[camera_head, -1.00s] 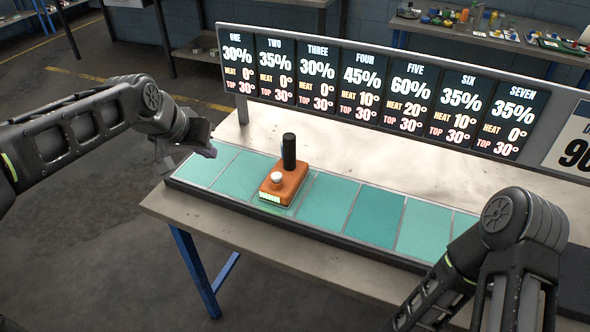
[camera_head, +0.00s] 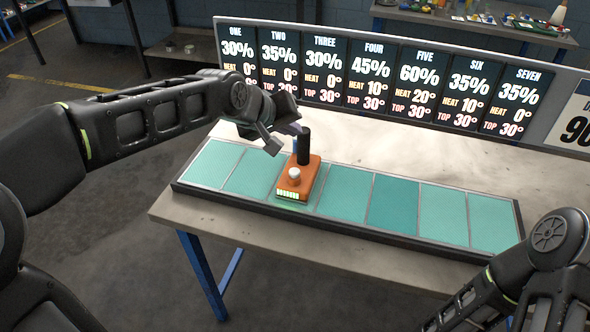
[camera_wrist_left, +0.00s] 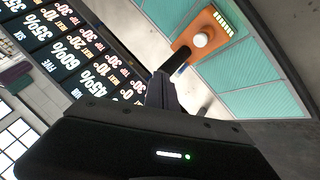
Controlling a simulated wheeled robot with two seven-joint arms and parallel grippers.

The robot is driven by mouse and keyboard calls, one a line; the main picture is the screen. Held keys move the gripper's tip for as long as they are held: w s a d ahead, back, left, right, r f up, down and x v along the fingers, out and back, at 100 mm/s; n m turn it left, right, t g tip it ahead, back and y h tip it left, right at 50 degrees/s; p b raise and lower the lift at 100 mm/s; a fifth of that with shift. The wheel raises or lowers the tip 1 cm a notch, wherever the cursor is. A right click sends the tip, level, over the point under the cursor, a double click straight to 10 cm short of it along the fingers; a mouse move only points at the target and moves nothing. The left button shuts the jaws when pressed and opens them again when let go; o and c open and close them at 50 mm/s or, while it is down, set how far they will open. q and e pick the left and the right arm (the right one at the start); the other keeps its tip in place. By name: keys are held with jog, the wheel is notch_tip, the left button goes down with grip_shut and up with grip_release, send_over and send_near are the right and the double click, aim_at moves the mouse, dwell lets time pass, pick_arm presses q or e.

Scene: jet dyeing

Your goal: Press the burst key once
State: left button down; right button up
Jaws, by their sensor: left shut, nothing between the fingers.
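An orange box (camera_head: 300,181) stands on the third teal panel from the left. It has a white round key (camera_head: 295,174) on top, a lit bar on its front edge and an upright black handle (camera_head: 304,150). My left gripper (camera_head: 287,133) is shut and empty, close beside and behind the handle's top; I cannot tell whether they touch. In the left wrist view the closed fingers (camera_wrist_left: 162,88) point towards the black handle (camera_wrist_left: 176,62), with the white key (camera_wrist_left: 201,40) beyond. My right arm shows at lower right; its gripper is out of frame.
The row of teal panels (camera_head: 345,192) lies in a dark frame on a pale table (camera_head: 400,165). A display board (camera_head: 370,75) numbered one to seven stands behind it. A shelf with small items is at back right. The table between panels and board is clear.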

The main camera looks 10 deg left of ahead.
pick_arm(q)
jog(key=shift+f, duration=0.1)
jog(key=b, duration=0.6)
send_over(292, 174)
notch_tip(292, 174, down, 7)
jog(key=shift+w+f, duration=0.1)
jog(key=shift+f, duration=0.1)
jog(key=shift+f+b, duration=0.3)
jog(key=shift+f, duration=0.35)
dwell(1.2)
jog(key=shift+f+b, duration=0.35)
jog(key=shift+b, duration=0.1)
jog(key=shift+f+b, duration=0.55)
jog(key=shift+f, duration=0.05)
dwell(0.6)
dwell(0.4)
jog(key=shift+r+p, duration=0.65)
jog(key=shift+r, duration=0.35)
